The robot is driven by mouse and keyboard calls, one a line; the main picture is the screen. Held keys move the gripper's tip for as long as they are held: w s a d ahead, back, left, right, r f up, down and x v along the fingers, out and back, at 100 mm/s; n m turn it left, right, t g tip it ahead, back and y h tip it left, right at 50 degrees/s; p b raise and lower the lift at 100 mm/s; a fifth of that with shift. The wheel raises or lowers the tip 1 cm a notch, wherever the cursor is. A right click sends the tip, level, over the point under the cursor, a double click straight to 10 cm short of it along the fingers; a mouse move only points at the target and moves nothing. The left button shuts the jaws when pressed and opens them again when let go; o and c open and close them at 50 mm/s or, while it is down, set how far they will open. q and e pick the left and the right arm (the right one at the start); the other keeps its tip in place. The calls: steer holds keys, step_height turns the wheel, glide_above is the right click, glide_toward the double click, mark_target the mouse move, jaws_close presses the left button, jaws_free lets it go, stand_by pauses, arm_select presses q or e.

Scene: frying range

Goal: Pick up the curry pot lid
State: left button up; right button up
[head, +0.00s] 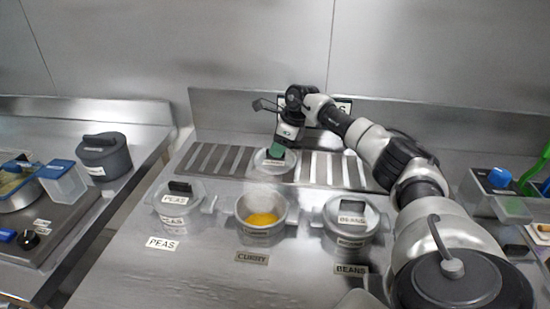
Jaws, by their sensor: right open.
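The curry pot (240,223) stands uncovered in the middle of the front row, with yellow curry in it, behind the CURRY label. A round, pale lid (268,168) with a dark green handle lies behind it on the slotted strip; I take this as the curry pot lid. My right gripper (284,143) reaches in from the right and points down at the lid's handle. It is open. Its fingers are small here and partly merge with the handle, so I cannot tell whether they touch it. My left gripper is not in view.
The lidded peas pot (174,218) stands left of the curry pot and the lidded beans pot (350,236) right of it. A grey lidded pot (104,160) and a clear container (65,186) are on the left counter. The slotted strip (212,160) is bare left of the lid.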

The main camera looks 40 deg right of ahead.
steer(key=shift+w+a+f, duration=0.1)
steer(key=shift+w+f, duration=0.1)
steer(key=shift+f, duration=0.4)
jaws_close()
steer(key=shift+r, duration=0.1)
